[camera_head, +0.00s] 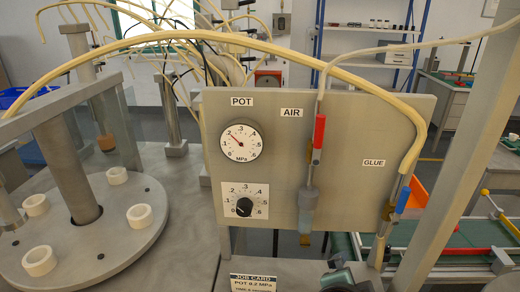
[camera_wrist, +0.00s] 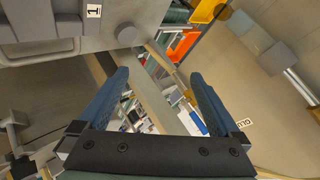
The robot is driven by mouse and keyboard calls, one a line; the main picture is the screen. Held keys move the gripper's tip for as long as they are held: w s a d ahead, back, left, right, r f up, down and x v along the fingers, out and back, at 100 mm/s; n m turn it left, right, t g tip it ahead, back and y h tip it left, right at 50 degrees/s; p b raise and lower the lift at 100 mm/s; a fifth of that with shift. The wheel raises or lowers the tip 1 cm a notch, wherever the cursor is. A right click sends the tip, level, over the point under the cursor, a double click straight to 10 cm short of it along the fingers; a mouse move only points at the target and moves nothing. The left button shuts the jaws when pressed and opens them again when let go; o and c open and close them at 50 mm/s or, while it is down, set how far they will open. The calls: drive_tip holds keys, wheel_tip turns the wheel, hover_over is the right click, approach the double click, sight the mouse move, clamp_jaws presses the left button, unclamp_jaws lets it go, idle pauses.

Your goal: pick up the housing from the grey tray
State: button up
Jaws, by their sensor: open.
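My gripper (camera_wrist: 160,76) shows in the wrist view as two blue fingers spread wide apart, with nothing between them. Behind the gap are a grey post and a cluttered area below, with small blurred items. I cannot make out a housing or a grey tray for certain in either view. In the head view, several white rings (camera_head: 40,260) sit on a round grey plate (camera_head: 105,262) at the left; I cannot tell whether these are housings. A dark part at the bottom edge of the head view, right of the job card, may be my gripper.
A grey panel (camera_head: 345,110) with a gauge (camera_head: 241,141), a knob (camera_head: 244,207) and AIR and GLUE tools stands in the middle. Yellow hoses arch over it. A grey post (camera_head: 465,150) stands at the right. An orange bin (camera_wrist: 184,46) shows in the wrist view.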

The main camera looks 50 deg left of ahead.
drive_tip(key=s+r+m+g+h+p, duration=0.1)
drive_tip(key=s+m+g+h+p, duration=0.25)
drive_tip(key=s+g+p, duration=1.05)
drive_tip(key=shift+s+d+f+t+h+p, duration=0.1)
drive_tip(key=shift+s+f+t+p, duration=0.8)
drive_tip(key=shift+f, duration=1.25)
drive_tip(key=shift+s+f+t+h+p, duration=0.1)
drive_tip(key=shift+s+f+t+p, duration=0.8)
drive_tip(key=shift+f, duration=1.2)
drive_tip(key=shift+s+d+f+t+h+p, duration=0.1)
drive_tip(key=shift+s+f+t+p, duration=0.4)
drive_tip(key=shift+s+f+p, duration=1.2)
drive_tip(key=shift+w+f+b, duration=0.45)
drive_tip(key=shift+w+b, duration=0.05)
drive_tip(key=shift+w, duration=0.05)
drive_tip(key=c, duration=1.4)
